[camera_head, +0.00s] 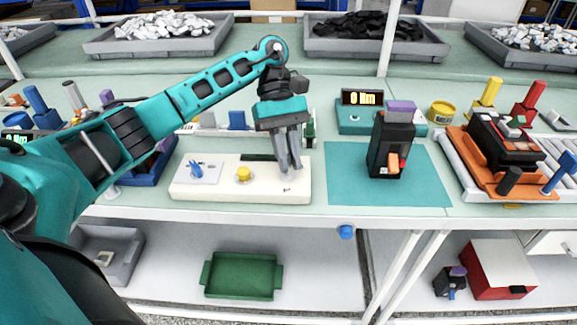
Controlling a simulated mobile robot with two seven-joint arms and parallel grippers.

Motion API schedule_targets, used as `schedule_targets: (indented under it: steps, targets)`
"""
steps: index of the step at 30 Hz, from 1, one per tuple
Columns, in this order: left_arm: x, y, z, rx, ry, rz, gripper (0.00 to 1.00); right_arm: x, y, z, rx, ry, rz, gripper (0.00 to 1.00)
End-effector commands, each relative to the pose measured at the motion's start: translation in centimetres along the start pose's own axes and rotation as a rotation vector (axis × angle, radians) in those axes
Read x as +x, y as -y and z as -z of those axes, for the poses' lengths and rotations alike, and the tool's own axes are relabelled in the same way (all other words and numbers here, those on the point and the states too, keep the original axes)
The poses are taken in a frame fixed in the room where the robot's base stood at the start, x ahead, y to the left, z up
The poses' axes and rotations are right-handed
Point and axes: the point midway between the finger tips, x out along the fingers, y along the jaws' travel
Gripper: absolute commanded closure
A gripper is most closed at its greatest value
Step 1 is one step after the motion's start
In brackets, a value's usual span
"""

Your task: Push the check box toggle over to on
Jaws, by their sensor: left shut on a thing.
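The check box (213,200) is a long white box on the bench with a blue knob (196,170) on a pale plate and a yellow button (243,174). A dark slot shows along its back. My left gripper (290,172) points down at the box's right end, its grey fingers shut low over the top. The toggle appears to be between the fingertips, mostly hidden by them, so its position cannot be told. A small dark mark shows on the box just in front of the fingers. My right gripper is not in view.
A black breaker (379,147) with an orange switch stands on a teal mat (345,185) to the right. Behind it is a teal meter (353,118) with a lit display. An orange fixture (468,158) sits on rollers farther right. Bins line the back.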

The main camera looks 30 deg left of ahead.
Motion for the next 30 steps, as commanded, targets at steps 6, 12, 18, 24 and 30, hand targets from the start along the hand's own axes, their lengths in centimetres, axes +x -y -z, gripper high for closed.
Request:
schedule_targets:
  steps: [6, 12, 18, 24, 30]
  targets:
    - [-0.2, -0.03, 0.51, -0.028, 0.098, 0.039, 1.0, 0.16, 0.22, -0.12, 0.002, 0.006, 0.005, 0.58]
    - [-0.23, -0.1, 0.68, -0.038, 0.142, 0.056, 1.0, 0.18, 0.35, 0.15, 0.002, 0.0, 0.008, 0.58]
    - [-0.2, -0.09, 0.73, -0.04, 0.157, 0.061, 1.0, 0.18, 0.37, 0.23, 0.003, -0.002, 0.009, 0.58]
    - [-0.18, -0.08, 0.74, -0.041, 0.157, 0.062, 1.0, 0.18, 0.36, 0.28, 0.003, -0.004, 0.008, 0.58]
    - [-0.18, -0.09, 0.74, -0.041, 0.156, 0.061, 0.73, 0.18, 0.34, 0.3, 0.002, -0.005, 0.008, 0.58]
